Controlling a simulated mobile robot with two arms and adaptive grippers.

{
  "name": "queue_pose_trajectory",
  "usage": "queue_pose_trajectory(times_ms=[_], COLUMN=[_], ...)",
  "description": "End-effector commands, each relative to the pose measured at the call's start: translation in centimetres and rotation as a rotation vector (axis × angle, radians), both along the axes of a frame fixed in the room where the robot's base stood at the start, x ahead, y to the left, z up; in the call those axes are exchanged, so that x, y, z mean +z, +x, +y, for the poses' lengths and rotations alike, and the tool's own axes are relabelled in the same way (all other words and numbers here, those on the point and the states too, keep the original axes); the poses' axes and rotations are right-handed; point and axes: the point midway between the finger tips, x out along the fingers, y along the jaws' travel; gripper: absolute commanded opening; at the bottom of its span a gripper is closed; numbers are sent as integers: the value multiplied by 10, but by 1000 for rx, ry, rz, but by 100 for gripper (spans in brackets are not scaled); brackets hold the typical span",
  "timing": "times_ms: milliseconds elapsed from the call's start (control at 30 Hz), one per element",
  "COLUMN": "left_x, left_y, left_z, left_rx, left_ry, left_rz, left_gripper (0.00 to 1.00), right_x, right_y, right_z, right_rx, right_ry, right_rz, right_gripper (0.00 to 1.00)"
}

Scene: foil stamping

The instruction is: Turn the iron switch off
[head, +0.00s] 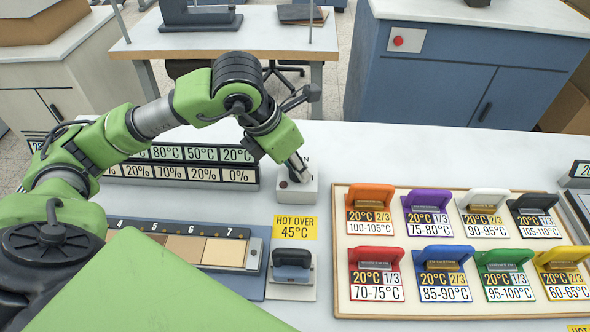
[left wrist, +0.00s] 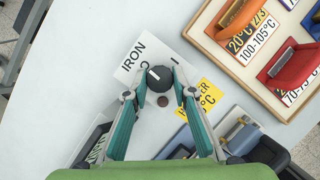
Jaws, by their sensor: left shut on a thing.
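The iron switch is a white plate (left wrist: 131,68) marked IRON, with a dark round knob (left wrist: 158,77) that has a white pointer mark. Part of an O shows on the plate, and a small dark red dot sits below the knob. In the head view the plate (head: 297,198) lies on the white table, its knob mostly hidden by my gripper. My left gripper (left wrist: 157,88) is shut on the knob, one finger on each side; in the head view it points down at the plate (head: 299,172). My right gripper is not in view.
A wooden-rimmed tray (head: 341,245) with several coloured holders is to the right. Black display boxes (head: 205,182) and a numbered strip (head: 120,224) are left.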

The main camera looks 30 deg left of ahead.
Motion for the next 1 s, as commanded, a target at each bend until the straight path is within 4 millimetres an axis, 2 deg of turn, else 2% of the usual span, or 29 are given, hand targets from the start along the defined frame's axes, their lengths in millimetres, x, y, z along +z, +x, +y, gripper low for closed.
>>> queue_pose_trajectory(times_ms=[300,733,767,800,1000], left_x=[1,1,1,1,1], left_y=[1,1,1,1,0], left_z=[0,0,0,0,0], left_rx=[81,89,89,88,87], left_ry=[0,0,0,0,0], left_rz=[-3,-2,-2,-2,-1], left_gripper=[3,3,29,40,41], right_x=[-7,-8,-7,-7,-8], right_y=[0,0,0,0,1], right_z=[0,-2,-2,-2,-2], right_rx=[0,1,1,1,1], right_ry=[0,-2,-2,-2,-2], right_rz=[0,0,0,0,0], right_gripper=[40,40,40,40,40])
